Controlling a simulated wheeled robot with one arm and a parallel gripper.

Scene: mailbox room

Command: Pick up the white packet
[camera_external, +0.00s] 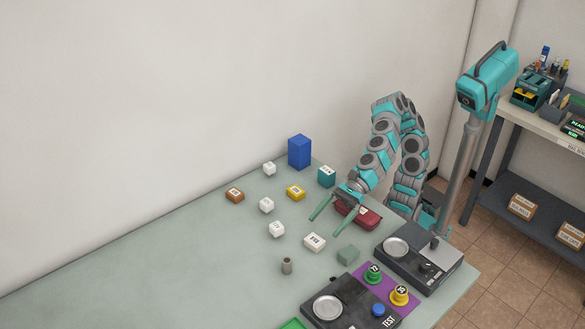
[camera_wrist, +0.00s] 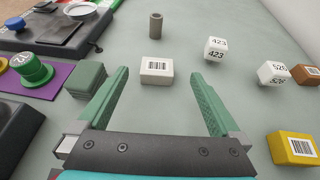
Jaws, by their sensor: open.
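The white packet (camera_external: 314,242) is a small flat white box with a dark label, lying on the grey-green table (camera_external: 150,265). In the wrist view the white packet (camera_wrist: 156,70) lies centred between and just beyond the fingertips, its barcode facing me. My gripper (camera_external: 323,226) has its two green fingers spread wide, with nothing between them. It points down toward the packet and appears apart from it. The gripper also shows in the wrist view (camera_wrist: 158,75), open.
A green-grey block (camera_external: 348,254) sits close to the packet. A grey cylinder (camera_external: 287,265) and a white cube (camera_external: 276,229) are nearby. A red case (camera_external: 367,217) lies beneath my wrist. A black scale (camera_external: 345,302) stands at the front; the table's left part is clear.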

